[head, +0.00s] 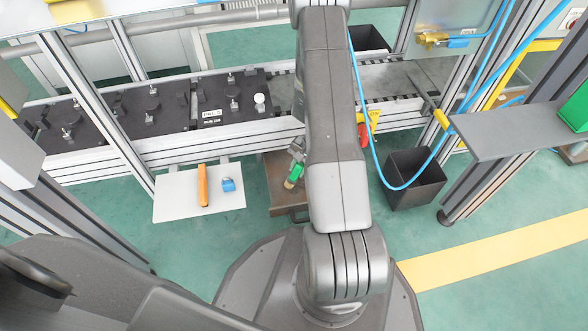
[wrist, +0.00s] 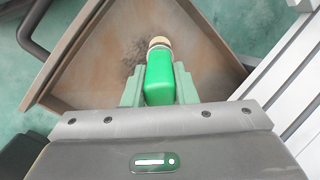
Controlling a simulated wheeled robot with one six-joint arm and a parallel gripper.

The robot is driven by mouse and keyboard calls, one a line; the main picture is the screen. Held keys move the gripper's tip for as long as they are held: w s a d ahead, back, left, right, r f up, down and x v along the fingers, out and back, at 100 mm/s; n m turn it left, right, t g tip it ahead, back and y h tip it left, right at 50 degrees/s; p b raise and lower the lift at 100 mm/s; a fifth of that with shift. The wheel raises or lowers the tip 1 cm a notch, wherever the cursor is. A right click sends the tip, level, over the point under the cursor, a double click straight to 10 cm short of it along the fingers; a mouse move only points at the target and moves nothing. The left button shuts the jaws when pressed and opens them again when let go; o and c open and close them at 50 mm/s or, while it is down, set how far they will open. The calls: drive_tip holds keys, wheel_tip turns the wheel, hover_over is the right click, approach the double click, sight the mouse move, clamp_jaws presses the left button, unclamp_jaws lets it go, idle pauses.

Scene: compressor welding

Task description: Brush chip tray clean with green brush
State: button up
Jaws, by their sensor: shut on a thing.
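The green brush (wrist: 159,75) is held in my gripper (wrist: 159,88), whose jaws are shut on its green body. Its pale bristle end (wrist: 160,43) points away from the gripper, over the chip tray. The chip tray (wrist: 90,45) is a brown, worn, shallow tray with a raised rim. A dark patch of chips (wrist: 130,62) lies on its floor beside the brush. In the head view the brush (head: 294,174) is over the tray (head: 279,197), partly hidden by my arm. I cannot tell whether the bristles touch the tray floor.
Left of the tray a white shelf (head: 173,202) carries an orange tool (head: 202,185) and a blue item (head: 228,185). A conveyor with black fixture plates (head: 150,110) runs behind. A black bin (head: 414,178) stands to the right. A blue hose (head: 375,165) hangs beside my arm.

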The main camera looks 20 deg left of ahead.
drive_tip(key=w+d, duration=0.4)
drive_tip(key=d, duration=0.3)
drive_tip(key=shift+w+d, duration=0.15)
drive_tip(key=shift+w, duration=0.05)
drive_tip(key=shift+s+a+f+b, duration=0.15)
drive_tip(key=shift+s+a, duration=0.4)
drive_tip(key=shift+a, duration=0.3)
drive_tip(key=shift+s+a+f+b, duration=0.15)
drive_tip(key=shift+s+a, duration=0.4)
drive_tip(key=shift+a, duration=0.3)
clamp_jaws()
drive_tip(key=shift+s+a+r, duration=0.1)
drive_tip(key=shift+s+a, duration=0.45)
drive_tip(key=shift+a, duration=0.4)
drive_tip(key=shift+s+a+r, duration=0.1)
drive_tip(key=shift+s+a, duration=0.45)
drive_tip(key=shift+a, duration=0.4)
drive_tip(key=shift+s+a+r, duration=0.1)
drive_tip(key=shift+s+a, duration=0.45)
drive_tip(key=shift+a, duration=0.4)
drive_tip(key=shift+r+p, duration=2.15)
drive_tip(key=shift+r, duration=0.9)
drive_tip(key=shift+r, duration=0.1)
drive_tip(key=shift+r+p, duration=0.95)
drive_tip(key=shift+r, duration=0.45)
